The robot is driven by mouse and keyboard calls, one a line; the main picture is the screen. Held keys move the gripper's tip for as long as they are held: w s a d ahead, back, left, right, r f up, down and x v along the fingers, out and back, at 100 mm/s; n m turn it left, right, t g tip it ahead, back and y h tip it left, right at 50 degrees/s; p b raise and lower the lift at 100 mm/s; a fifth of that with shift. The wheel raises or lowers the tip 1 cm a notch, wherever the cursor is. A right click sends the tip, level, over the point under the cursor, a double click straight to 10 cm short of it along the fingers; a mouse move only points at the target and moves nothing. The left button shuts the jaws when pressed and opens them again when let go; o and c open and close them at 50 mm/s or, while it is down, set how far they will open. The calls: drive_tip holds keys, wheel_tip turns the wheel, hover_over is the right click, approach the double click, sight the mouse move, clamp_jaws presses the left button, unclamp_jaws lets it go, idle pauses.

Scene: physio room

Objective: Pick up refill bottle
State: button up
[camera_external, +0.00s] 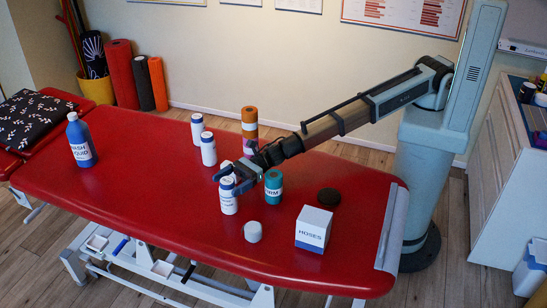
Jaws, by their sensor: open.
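Several bottles stand upright on the red treatment table (130,190); I cannot tell by its label which one is the refill bottle. A white bottle (228,203) with small dark print stands at my gripper (230,180). My gripper is open, with its dark blue fingers at the top of this bottle, partly covering it. I cannot tell whether they touch it. Two more white bottles, one nearer (208,152) and one farther back (197,128), stand behind to the left. A blue bottle (80,142) marked as a liquid stands alone at the far left.
A teal container (273,188) stands close right of my gripper, and an orange-banded cylinder (249,125) behind it. A small white object (253,232), a box marked HOSES (313,229) and a dark round disc (329,196) are to the right. The table's left middle is clear.

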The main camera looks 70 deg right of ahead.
sight(221, 197)
wheel_tip(221, 197, down, 4)
drive_tip(key=shift+f, duration=0.15)
drive_tip(key=shift+x, duration=0.85)
drive_tip(key=shift+w+a, duration=0.3)
drive_tip(key=shift+a, duration=0.35)
drive_tip(key=shift+r, duration=0.2)
drive_tip(key=shift+c, duration=0.2)
drive_tip(key=c, duration=1.2)
drive_tip(key=shift+r, duration=0.1)
